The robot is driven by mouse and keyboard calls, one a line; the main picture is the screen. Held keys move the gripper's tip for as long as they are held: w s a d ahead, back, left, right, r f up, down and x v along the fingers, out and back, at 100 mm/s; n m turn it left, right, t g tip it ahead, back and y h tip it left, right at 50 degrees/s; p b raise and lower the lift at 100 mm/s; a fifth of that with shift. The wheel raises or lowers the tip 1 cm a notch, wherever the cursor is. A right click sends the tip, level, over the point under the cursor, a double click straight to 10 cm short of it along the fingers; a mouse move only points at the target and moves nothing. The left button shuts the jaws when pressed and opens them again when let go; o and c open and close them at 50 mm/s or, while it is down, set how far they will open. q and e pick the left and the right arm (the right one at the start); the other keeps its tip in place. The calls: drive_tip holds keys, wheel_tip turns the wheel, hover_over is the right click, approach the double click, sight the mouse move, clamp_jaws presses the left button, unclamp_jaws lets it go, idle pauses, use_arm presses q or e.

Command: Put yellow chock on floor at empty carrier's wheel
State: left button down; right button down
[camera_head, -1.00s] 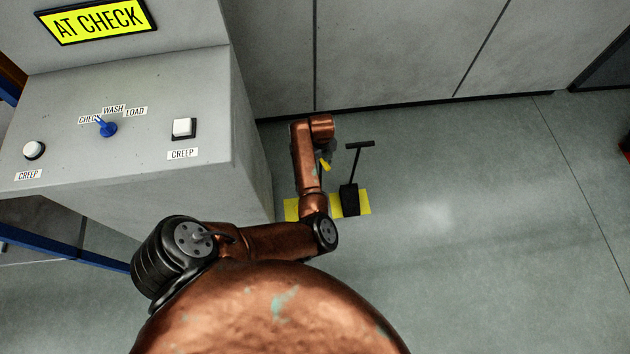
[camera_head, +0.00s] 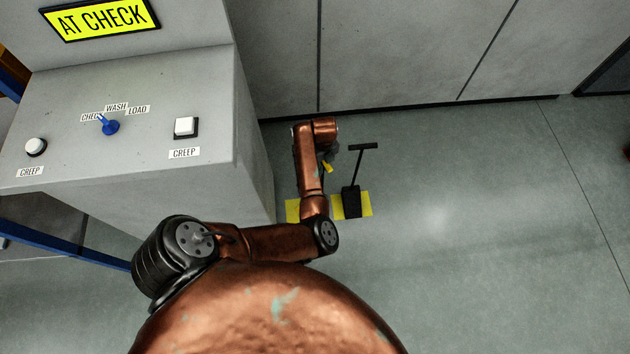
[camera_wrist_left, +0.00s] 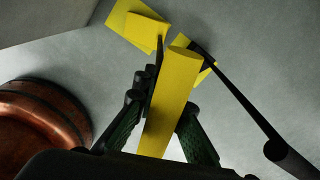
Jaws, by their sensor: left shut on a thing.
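The yellow chock (camera_head: 328,167) shows as a small bit of yellow beside my left wrist in the head view. In the left wrist view a long yellow piece of it (camera_wrist_left: 172,95) runs between the dark fingers. My left gripper (camera_wrist_left: 160,118) is shut on this piece. In the head view the gripper is mostly hidden behind my arm, near the floor by the grey cabinet. Whether the chock touches the floor cannot be told. No carrier or carrier wheel can be made out. My right gripper is not in view.
A black block with a T-shaped handle (camera_head: 351,201) stands on a yellow floor patch (camera_head: 366,205) beside my arm. The grey control cabinet (camera_head: 205,80) has a blue selector (camera_head: 110,127), two white buttons and an "AT CHECK" sign (camera_head: 100,17). Floor to the right is clear.

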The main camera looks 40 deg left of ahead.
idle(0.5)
use_arm(q)
drive_tip(key=shift+w+r, duration=0.1)
drive_tip(key=shift+w, duration=0.05)
